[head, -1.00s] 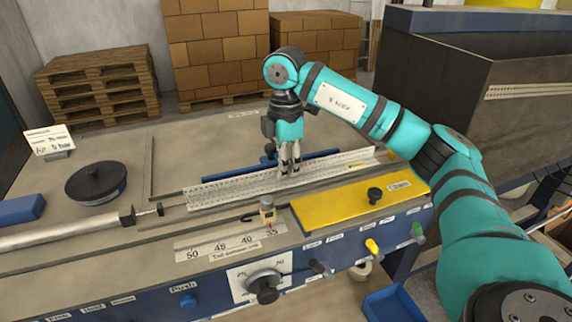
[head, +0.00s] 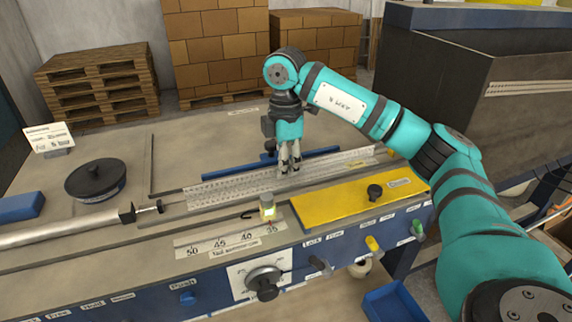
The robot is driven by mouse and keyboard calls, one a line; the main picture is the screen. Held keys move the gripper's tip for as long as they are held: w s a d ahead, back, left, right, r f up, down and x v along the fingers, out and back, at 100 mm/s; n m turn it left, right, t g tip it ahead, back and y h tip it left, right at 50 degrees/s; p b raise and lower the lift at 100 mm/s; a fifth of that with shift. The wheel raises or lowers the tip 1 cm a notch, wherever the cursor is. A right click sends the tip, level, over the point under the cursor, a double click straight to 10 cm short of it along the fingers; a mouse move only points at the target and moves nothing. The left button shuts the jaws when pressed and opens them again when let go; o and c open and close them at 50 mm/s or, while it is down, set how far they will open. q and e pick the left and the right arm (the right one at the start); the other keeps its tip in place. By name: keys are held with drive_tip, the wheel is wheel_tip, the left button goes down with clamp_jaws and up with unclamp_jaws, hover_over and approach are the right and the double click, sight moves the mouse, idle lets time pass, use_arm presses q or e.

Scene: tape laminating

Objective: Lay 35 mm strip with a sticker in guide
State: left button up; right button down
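A long pale perforated strip (head: 230,187) lies lengthwise along the guide on the bench top. A small yellow sticker (head: 359,163) shows near its right end. My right gripper (head: 289,170) points straight down, with its fingertips at the strip right of its middle. The fingers hide a short part of the strip, and I cannot tell whether they grip it or only touch it. My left gripper is not in view.
A yellow plate (head: 335,203) with a black knob lies in front of the guide. A blue bar (head: 225,173) lies behind the guide. A black round weight (head: 96,180) sits at left.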

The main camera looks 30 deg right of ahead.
drive_tip(key=c, duration=2)
unclamp_jaws()
drive_tip(key=o, duration=0.6)
drive_tip(key=shift+r+p, duration=2.45)
drive_tip(key=shift+r, duration=0.6)
drive_tip(key=shift+f, duration=0.1)
